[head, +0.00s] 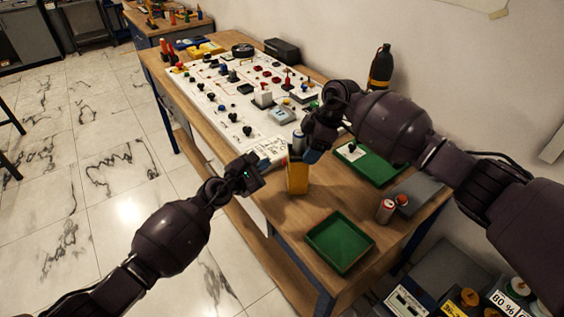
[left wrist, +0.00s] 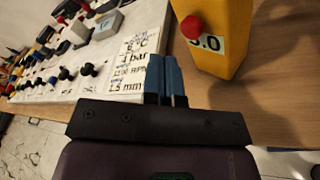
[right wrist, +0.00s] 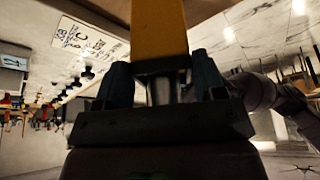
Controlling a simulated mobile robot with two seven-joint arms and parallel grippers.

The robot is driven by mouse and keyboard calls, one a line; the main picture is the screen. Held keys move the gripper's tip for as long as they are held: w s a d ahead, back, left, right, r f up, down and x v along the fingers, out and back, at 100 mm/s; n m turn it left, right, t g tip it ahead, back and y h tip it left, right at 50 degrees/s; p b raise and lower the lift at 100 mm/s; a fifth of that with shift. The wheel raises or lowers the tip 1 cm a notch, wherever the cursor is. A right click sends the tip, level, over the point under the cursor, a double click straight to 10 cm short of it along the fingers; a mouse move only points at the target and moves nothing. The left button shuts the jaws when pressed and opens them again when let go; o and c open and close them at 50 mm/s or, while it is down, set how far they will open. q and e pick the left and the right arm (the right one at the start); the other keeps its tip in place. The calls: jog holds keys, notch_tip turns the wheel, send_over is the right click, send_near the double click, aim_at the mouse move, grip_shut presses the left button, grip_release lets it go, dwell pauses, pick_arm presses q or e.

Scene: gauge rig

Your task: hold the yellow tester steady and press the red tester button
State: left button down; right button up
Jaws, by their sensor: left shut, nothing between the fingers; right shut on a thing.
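The yellow tester (head: 297,178) stands upright on the wooden table, beside the near end of the white board. My right gripper (head: 307,152) is shut on its upper part; the right wrist view shows the yellow body (right wrist: 160,30) between the blue fingers. The red tester button (left wrist: 191,27) shows in the left wrist view, on the tester's face above a label reading "5.0". My left gripper (left wrist: 166,78) is shut and empty; its fingertips are apart from the button, left of and below it in that view.
The white board (head: 215,105) carries several knobs, switches and buttons. A green tray (head: 340,241) lies near the table's front edge; another green tray (head: 378,170) is farther back. A dark bottle (head: 381,68) stands by the wall.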

pick_arm(q)
jog(key=shift+a, duration=2.05)
pick_arm(e)
jog(key=o, duration=1.1)
jog(key=shift+o, duration=0.2)
